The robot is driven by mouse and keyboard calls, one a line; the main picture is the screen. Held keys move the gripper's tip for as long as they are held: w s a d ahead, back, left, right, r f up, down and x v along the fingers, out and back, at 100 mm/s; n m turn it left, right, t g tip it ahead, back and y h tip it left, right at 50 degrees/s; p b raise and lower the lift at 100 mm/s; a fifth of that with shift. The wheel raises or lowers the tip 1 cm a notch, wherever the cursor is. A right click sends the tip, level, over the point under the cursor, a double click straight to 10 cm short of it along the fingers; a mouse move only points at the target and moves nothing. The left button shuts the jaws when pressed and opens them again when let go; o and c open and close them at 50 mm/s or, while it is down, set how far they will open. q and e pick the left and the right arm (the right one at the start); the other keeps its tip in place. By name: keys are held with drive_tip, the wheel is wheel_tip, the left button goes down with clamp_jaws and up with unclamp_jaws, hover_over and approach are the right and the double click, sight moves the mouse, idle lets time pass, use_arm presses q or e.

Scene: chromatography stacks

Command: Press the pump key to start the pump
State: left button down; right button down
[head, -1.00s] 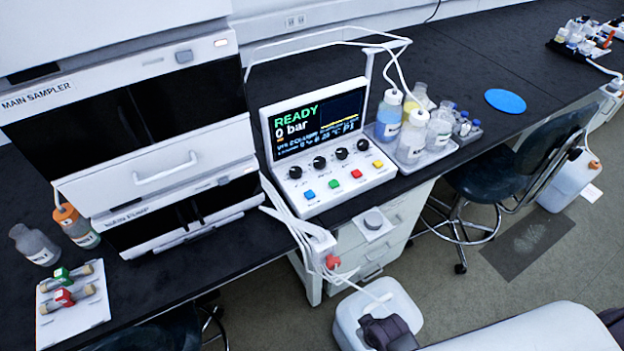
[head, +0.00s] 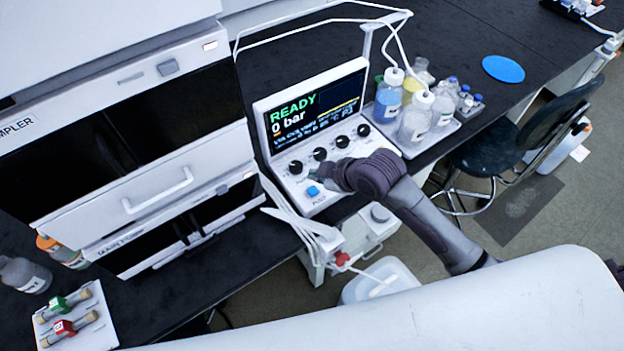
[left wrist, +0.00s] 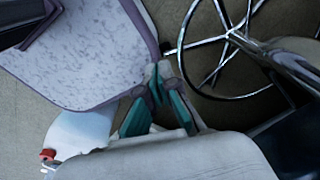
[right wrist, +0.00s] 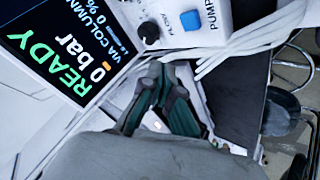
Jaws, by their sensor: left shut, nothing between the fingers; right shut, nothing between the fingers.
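The pump key is a blue square button (head: 313,191) at the lower left of the white control unit (head: 320,205). In the right wrist view the key (right wrist: 190,20) sits beside the label PUMP. The unit's screen (head: 312,112) reads READY and 0 bar. My right gripper (head: 322,173) is shut and empty, over the panel just above and right of the blue key in the head view. In the right wrist view its fingertips (right wrist: 163,68) are apart from the key. My arm hides the other coloured keys. My left gripper (left wrist: 164,68) is shut and empty, away from the unit.
Dark knobs (head: 320,154) line the panel near my right gripper. White tubes (head: 290,212) run down beside the unit. Bottles (head: 415,117) stand in a tray to its right. The sampler cabinet (head: 130,140) stands left. A stool (head: 505,150) is at the right.

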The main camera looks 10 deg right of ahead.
sight(314, 192)
drive_tip(key=shift+w+r+n+y, duration=0.3)
drive_tip(key=shift+w+r+n, duration=0.4)
drive_tip(key=shift+w+r, duration=0.3)
drive_tip(key=shift+f, duration=0.15)
